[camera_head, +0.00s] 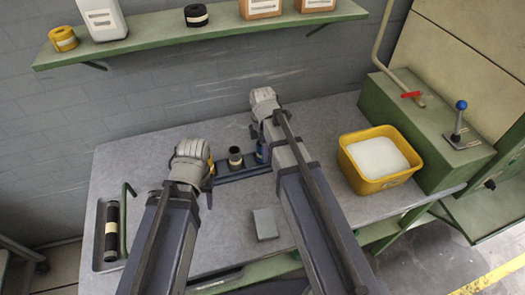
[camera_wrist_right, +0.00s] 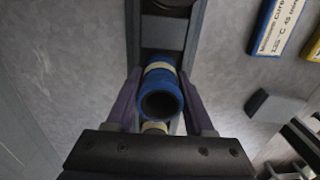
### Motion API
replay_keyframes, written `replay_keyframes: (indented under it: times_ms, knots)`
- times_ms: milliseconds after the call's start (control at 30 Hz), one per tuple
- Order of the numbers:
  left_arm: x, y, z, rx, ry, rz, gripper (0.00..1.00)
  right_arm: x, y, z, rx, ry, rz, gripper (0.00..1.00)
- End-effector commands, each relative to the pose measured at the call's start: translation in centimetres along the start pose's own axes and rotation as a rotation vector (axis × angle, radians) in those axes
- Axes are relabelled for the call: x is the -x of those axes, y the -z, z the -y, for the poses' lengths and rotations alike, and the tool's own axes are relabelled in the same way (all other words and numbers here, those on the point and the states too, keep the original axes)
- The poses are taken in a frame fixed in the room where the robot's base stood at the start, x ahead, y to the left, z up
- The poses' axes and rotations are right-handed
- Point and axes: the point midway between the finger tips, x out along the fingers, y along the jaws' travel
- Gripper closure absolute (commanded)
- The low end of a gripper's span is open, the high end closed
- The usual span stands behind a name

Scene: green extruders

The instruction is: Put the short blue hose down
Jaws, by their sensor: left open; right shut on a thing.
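The short blue hose (camera_wrist_right: 161,93), with a pale band, is between the fingers of my right gripper (camera_wrist_right: 161,108) in the right wrist view. In the head view the blue hose (camera_head: 262,152) is partly hidden by my right arm, at the right end of a dark blue rack (camera_head: 238,174). I cannot tell whether it touches the rack. A black hose (camera_head: 235,157) with a pale band stands upright in the rack, left of it. My left gripper (camera_head: 209,184) is open near the rack's left end; its fingers are mostly hidden by its wrist.
A yellow bin (camera_head: 349,160) with white contents stands at the right. A grey block (camera_head: 265,223) lies near the front. A black roll (camera_head: 111,231) lies in a tray (camera_head: 99,235) at the left, beside a green rod (camera_head: 124,220). A shelf (camera_head: 160,38) hangs above.

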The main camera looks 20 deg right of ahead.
Motion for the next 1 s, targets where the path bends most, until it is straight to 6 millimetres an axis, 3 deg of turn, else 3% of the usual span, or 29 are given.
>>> replay_keyframes:
  times_ms: [33,67,300,667,1000]
  knots:
    - [-0.4,0.0,0.0,0.000,0.000,0.000,0.50,-0.4,0.0,0.0,0.000,0.000,0.000,1.00]
    - [-0.2,0.0,0.0,0.000,0.000,0.000,0.50,-0.2,0.0,0.0,0.000,0.000,0.000,0.44]
    - [-0.2,0.0,0.0,0.000,0.000,0.000,0.50,-0.2,0.0,0.0,0.000,0.000,0.000,0.17]
    - [0.1,0.0,0.0,0.000,0.000,0.000,0.50,0.1,0.0,0.0,0.000,0.000,0.000,0.17]
    - [3.0,-0.2,0.3,0.000,0.000,0.000,0.50,3.0,0.0,0.0,0.000,0.000,0.000,0.17]
